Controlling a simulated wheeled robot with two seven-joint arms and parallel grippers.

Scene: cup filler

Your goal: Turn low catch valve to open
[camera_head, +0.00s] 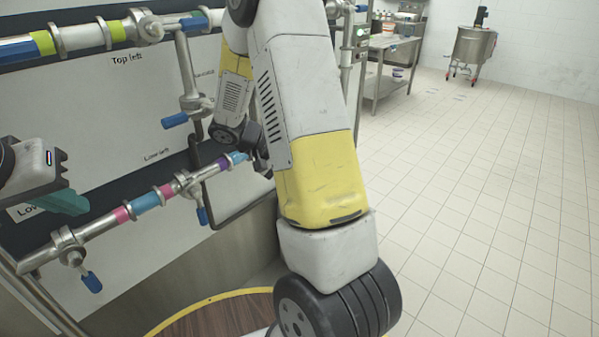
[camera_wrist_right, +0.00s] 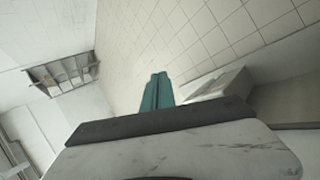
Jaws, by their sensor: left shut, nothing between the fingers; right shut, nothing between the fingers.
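My left gripper (camera_head: 68,203) comes in at the left edge of the head view, its teal fingers shut and empty, in front of a panel label of which only "Lo" shows. A blue valve handle (camera_head: 92,282) hangs from the lower pipe, below and right of these fingers and apart from them. A second blue handle (camera_head: 203,215) hangs further along that pipe, under the "Low left" label (camera_head: 161,156). I cannot read which valve is the low catch valve. My right gripper (camera_wrist_right: 157,92) is shut and empty in the right wrist view, pointing over floor tiles.
The lower pipe (camera_head: 100,226) has pink, blue and purple bands. An upper pipe (camera_head: 80,38) runs above, with another blue handle (camera_head: 175,120) below it. My large arm covers the middle of the head view. Tiled floor (camera_head: 480,190) lies open at right; a steel table (camera_head: 385,65) stands behind.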

